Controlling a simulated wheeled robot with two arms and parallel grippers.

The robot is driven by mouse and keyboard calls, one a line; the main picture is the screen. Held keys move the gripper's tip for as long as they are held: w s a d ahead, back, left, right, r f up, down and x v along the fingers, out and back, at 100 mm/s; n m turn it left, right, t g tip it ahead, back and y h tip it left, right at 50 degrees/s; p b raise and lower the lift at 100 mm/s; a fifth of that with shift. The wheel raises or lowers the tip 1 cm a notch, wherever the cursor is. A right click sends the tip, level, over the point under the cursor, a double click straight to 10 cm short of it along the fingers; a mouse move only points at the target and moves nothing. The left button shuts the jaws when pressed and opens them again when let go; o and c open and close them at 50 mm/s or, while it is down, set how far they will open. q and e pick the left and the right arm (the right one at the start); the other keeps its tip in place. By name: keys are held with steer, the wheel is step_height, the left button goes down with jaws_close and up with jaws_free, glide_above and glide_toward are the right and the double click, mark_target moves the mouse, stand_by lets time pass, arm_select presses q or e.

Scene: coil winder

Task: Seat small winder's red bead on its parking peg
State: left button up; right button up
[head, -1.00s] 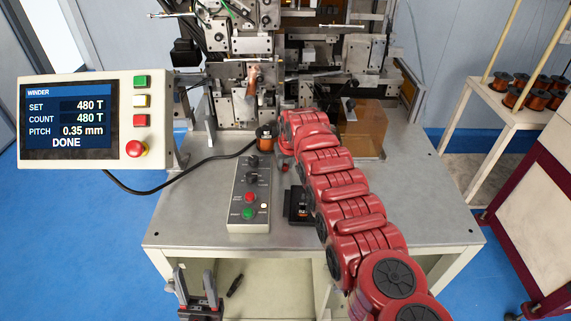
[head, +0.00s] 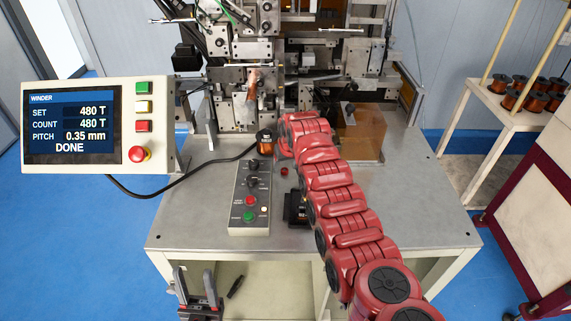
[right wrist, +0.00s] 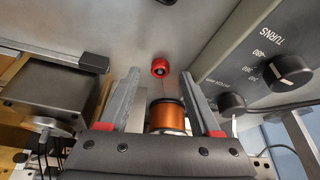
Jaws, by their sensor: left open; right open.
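The red bead (head: 284,171), a small ring with a dark centre, is on the grey table top right of the control box. In the right wrist view the bead (right wrist: 159,67) lies just beyond my right gripper (right wrist: 156,78), in line with the gap and apart from both fingers. The right gripper is open with nothing gripped; in the head view my red arm mostly hides it. I cannot make out the parking peg or whether the bead is on it. My left gripper (head: 194,273) is open and empty below the table's front edge.
A copper spool (head: 265,142) stands by the control box (head: 249,218); it also shows between my right fingers in the wrist view (right wrist: 167,116). A small black device (head: 293,208) is beside my arm. The winding machine fills the back. The table's front left is bare.

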steer(key=shift+s+r+p, duration=0.2)
steer(key=shift+r+p, duration=0.1)
steer(key=shift+r, duration=0.25)
steer(key=shift+s+d+r, duration=0.1)
steer(key=shift+s+r, duration=0.05)
steer(key=p+v, duration=0.4)
steer(key=v, duration=1)
steer(key=shift+s, duration=0.1)
steer(key=shift+s, duration=0.1)
